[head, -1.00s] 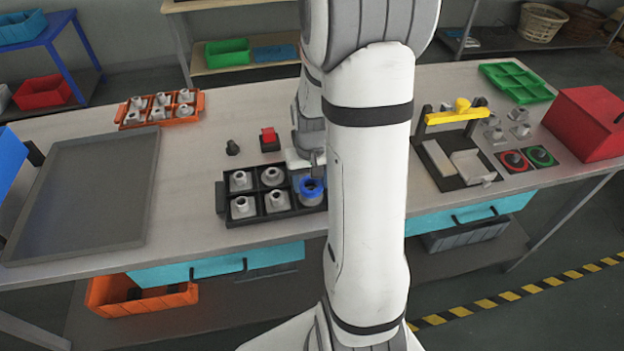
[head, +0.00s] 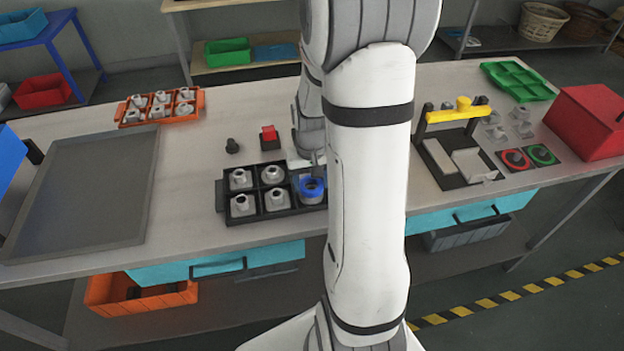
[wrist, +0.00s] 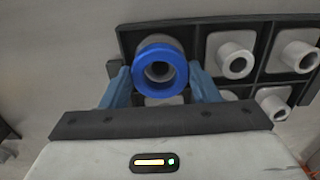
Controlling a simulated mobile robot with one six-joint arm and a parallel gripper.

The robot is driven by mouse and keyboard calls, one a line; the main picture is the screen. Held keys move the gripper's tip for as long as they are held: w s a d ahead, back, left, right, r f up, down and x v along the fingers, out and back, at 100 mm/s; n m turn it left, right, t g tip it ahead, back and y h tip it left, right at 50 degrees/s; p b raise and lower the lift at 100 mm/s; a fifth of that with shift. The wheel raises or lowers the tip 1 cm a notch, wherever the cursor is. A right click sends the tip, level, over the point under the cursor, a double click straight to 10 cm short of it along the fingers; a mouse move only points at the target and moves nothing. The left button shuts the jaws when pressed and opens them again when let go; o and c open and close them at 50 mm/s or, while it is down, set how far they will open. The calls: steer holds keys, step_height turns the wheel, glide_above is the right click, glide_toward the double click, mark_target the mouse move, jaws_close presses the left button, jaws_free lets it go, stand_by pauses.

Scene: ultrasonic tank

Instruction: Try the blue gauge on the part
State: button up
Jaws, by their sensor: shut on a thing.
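The blue gauge (wrist: 139,82) is a thick blue ring held between the blue fingers of my gripper (wrist: 159,74) in the wrist view. In the head view the blue gauge (head: 307,196) is over the right column of the black tray, with grey showing at its lower edge. A grey part with a round bore shows through the ring. I cannot tell if the ring is around its post or just above it. The black tray (head: 219,196) holds several grey flanged parts, such as one at the front left (head: 242,206). My arm hides the tray's right edge.
A fixture with a yellow bar (head: 458,116) stands right. The bench in front is clear.

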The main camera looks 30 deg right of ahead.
steer(key=shift+f+b, duration=0.85)
steer(key=shift+f, duration=0.2)
stand_by(0.4)
steer(key=shift+r, duration=0.15)
stand_by(1.0)
steer(key=shift+r+p, duration=1.8)
steer(key=shift+r, duration=0.6)
steer(key=shift+r+p, duration=1.35)
steer(key=shift+r, duration=0.65)
